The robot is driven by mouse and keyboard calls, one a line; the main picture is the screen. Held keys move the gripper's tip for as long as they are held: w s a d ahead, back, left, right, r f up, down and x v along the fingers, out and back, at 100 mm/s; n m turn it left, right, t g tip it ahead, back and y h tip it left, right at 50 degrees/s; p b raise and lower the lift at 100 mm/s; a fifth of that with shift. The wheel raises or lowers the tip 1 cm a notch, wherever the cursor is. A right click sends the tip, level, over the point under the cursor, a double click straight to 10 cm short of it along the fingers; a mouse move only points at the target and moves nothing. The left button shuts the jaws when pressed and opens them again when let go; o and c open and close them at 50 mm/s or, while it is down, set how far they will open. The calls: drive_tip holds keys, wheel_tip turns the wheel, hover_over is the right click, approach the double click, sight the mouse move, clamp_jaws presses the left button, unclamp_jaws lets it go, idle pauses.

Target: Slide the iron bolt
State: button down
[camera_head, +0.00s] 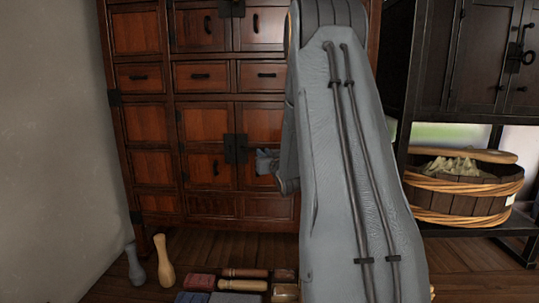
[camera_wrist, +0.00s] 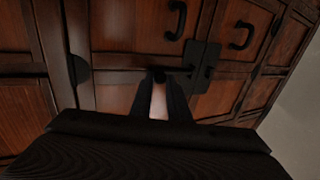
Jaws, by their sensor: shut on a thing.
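The iron bolt (camera_wrist: 176,69) is a dark horizontal bar on the wooden cabinet front, running towards the black lock plates (camera_wrist: 202,62) in the wrist view. My gripper (camera_wrist: 160,78) is at the bolt, its two dark fingers closed on a dark part of it. A pale strip shows between the fingers. In the head view, the same plates (camera_head: 235,148) sit where the two lower doors meet. My gripper (camera_head: 266,161) is just right of them, against the right door. My grey arm hides much of that door, and the bolt cannot be made out there.
The red-brown cabinet (camera_head: 138,121) has several doors and drawers with black handles. A dark shelf with a wooden tub (camera_head: 465,202) is at right. A grey wall (camera_head: 45,130) is at left.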

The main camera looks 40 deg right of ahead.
drive_tip(key=shift+s+d, duration=0.1)
drive_tip(key=shift+d, duration=0.05)
drive_tip(key=c, duration=1.7)
unclamp_jaws()
drive_tip(key=shift+d, duration=0.15)
drive_tip(key=b+v, duration=0.1)
drive_tip(key=v, duration=0.7)
